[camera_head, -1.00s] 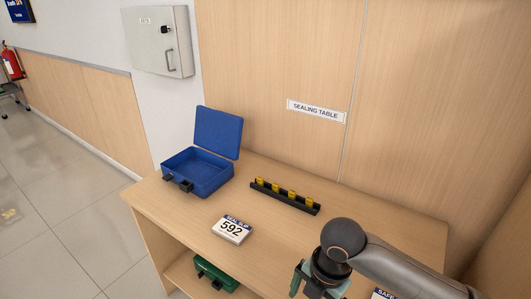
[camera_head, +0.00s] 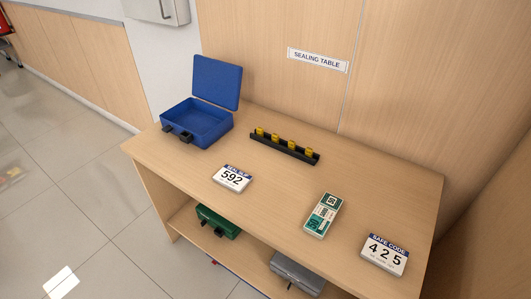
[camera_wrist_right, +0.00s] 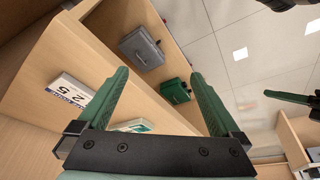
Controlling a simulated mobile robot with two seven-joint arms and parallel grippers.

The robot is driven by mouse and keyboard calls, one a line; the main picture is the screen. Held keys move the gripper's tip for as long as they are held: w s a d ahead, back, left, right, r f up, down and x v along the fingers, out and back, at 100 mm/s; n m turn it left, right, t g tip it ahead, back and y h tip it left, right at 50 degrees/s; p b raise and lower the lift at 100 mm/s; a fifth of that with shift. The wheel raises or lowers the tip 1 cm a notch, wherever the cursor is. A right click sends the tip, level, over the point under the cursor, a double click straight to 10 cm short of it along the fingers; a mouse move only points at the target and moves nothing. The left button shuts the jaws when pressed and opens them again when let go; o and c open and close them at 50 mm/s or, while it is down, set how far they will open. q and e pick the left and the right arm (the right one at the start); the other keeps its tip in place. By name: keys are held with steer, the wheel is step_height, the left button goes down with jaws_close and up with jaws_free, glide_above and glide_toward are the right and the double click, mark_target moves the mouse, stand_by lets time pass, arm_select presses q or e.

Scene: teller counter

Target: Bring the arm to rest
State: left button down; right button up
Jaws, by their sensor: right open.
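My right gripper (camera_wrist_right: 160,74) shows in the right wrist view with its two green fingers wide apart and nothing between them. It is beside the table (camera_wrist_right: 110,50), which appears tilted in that view. In the head view no arm or gripper shows. A dark green piece at the right edge of the right wrist view looks like part of my left gripper (camera_wrist_right: 290,97); its jaws cannot be made out.
The table (camera_head: 290,190) holds an open blue case (camera_head: 200,120), a black rack (camera_head: 284,147) with several yellow pieces, a 592 card (camera_head: 232,179), a green-white bundle (camera_head: 323,215) and a 425 card (camera_head: 384,255). A green case (camera_head: 217,222) and grey case (camera_head: 298,272) sit on the shelf below.

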step_height(320, 180, down, 11)
steer(key=w+a+m+t+y, duration=0.1)
steer(key=w+a+t, duration=0.1)
steer(key=t, duration=0.3)
steer(key=shift+w+m, duration=0.2)
steer(key=shift+m, duration=0.1)
stand_by(0.5)
